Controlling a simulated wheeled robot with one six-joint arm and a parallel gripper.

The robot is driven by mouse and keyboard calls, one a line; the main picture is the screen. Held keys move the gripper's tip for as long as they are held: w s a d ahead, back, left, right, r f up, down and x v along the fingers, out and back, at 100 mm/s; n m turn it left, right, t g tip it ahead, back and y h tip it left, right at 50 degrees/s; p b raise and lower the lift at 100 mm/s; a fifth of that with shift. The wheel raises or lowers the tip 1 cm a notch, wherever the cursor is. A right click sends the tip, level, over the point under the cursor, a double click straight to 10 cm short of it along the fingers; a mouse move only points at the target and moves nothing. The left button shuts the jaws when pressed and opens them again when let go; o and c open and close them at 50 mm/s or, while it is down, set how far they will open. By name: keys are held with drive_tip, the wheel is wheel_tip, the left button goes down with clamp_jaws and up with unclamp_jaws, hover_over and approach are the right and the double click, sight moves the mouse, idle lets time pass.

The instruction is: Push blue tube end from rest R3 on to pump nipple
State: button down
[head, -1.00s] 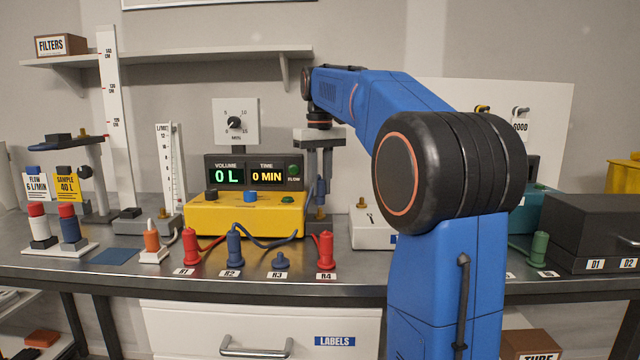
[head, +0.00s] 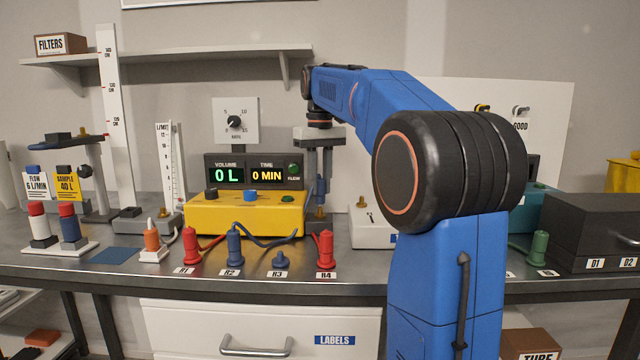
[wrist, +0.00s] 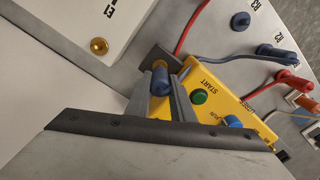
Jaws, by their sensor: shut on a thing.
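My gripper (head: 320,180) points straight down at the right end of the yellow pump (head: 245,215). It is shut on the blue tube end (wrist: 161,80), which sits upright between the jaws in the wrist view. The brass pump nipple (head: 319,213) stands on a dark block directly below the blue end. The two look in line, but I cannot tell whether they touch or how far one is over the other. Rest R3 (head: 280,260) is a bare blue peg at the bench front; it also shows in the wrist view (wrist: 241,20).
Red tube ends stand on R1 (head: 190,246) and R4 (head: 325,249), and another blue one on R2 (head: 234,247). Their tubes lie across the bench by the pump. A white box (head: 372,228) with a brass fitting stands close right of my gripper.

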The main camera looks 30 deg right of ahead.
drive_tip(key=shift+f, duration=1.5)
drive_tip(key=c, duration=1.5)
unclamp_jaws()
drive_tip(key=shift+o, duration=0.2)
wheel_tip(320, 180, up, 12)
